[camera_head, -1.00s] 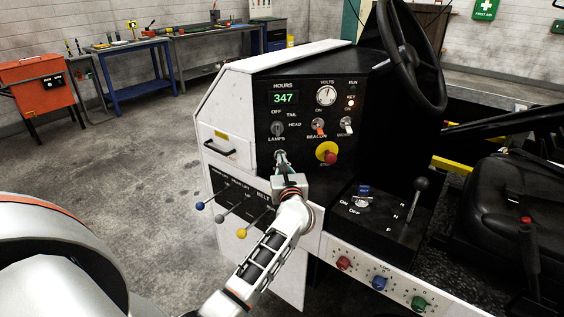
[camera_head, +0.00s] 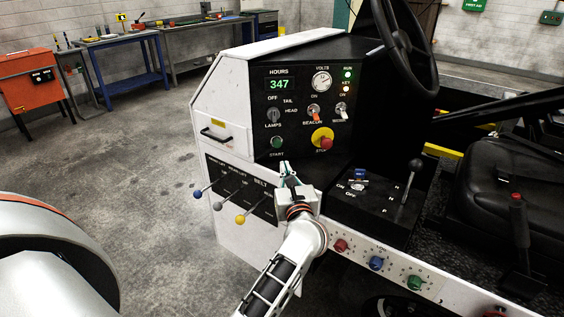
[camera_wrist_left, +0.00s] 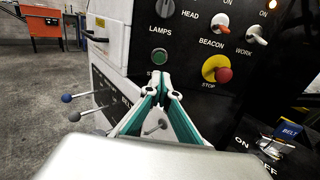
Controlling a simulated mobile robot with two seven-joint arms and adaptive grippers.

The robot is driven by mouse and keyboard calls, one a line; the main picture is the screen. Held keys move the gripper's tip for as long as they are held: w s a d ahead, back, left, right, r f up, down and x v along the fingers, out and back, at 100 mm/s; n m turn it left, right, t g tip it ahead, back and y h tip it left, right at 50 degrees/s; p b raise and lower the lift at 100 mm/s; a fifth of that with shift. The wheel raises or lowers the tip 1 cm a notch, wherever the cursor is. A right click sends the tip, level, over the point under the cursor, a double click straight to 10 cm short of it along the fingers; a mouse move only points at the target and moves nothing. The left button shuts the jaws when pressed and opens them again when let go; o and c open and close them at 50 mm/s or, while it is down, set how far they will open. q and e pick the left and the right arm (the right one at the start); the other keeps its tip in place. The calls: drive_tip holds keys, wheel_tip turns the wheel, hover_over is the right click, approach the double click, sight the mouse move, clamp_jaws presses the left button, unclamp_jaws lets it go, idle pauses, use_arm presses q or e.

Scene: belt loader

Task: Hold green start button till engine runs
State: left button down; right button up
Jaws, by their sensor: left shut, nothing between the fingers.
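The green start button (camera_head: 277,142) is on the black dash panel above the label START. It also shows in the left wrist view (camera_wrist_left: 159,57), fully uncovered. My left gripper (camera_head: 285,168) is below the button and apart from it. In the left wrist view its green-edged fingers (camera_wrist_left: 163,80) meet at the tips, with nothing between them. The RUN lamp (camera_head: 347,74) glows green at the panel's top right, and the KEY lamp (camera_head: 346,89) below it glows amber. The hour display (camera_head: 280,85) reads 347. My right gripper is not in view.
The red stop knob (camera_head: 326,142) on a yellow disc is right of the start button. A steering wheel (camera_head: 432,62) and a gear lever (camera_head: 415,170) are at right.

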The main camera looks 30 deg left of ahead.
use_arm(q)
drive_tip(key=shift+v, duration=0.9)
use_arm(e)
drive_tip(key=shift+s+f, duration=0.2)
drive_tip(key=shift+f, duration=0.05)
use_arm(q)
drive_tip(key=s+d+f+m+t+h, duration=0.3)
drive_tip(key=s+d+f+m+h, duration=0.3)
drive_tip(key=m, duration=1)
drive_tip(key=s+d+f+m+t+h, duration=0.35)
drive_tip(key=d+m+h, duration=0.35)
drive_tip(key=m, duration=0.9)
drive_tip(key=s+d+f+m+g+h, duration=0.1)
drive_tip(key=s+f+m+g, duration=0.8)
drive_tip(key=s+f+m, duration=0.7)
wheel_tip(320, 180, down, 5)
drive_tip(key=shift+s+d+m+h, duration=0.15)
drive_tip(key=shift+s+m+h, duration=0.15)
drive_tip(key=shift+s, duration=0.85)
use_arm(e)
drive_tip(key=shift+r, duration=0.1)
